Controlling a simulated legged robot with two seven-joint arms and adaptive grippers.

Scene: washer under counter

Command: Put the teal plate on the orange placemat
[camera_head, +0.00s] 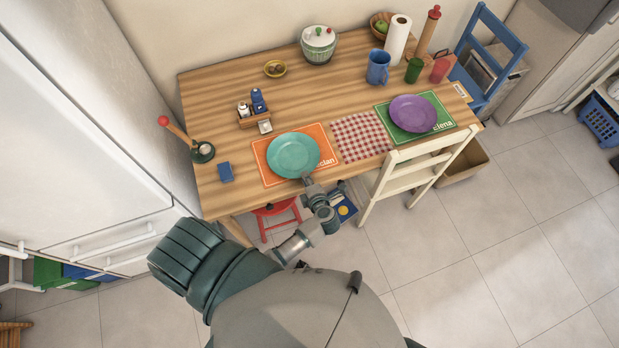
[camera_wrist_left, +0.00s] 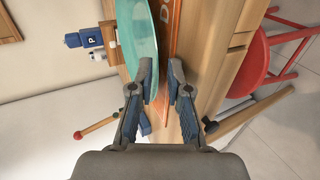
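The teal plate (camera_head: 293,155) lies over the orange placemat (camera_head: 263,165) near the table's front edge, with orange showing around it. My left gripper (camera_head: 306,180) is at the plate's front rim. In the left wrist view the gripper (camera_wrist_left: 163,72) has its fingers apart; the teal plate (camera_wrist_left: 140,40) is seen nearly edge-on, behind and beside the left finger, with the orange placemat (camera_wrist_left: 169,35) close behind it. I cannot tell whether a finger touches the rim. My right gripper is not in view.
A checked cloth (camera_head: 360,136) and a purple plate (camera_head: 412,113) on a green placemat (camera_head: 446,122) lie to the right. A blue box (camera_head: 225,172) and a red-knobbed stand (camera_head: 203,151) are to the left. A cream chair (camera_head: 408,176) and red stool (camera_head: 279,215) stand at the front.

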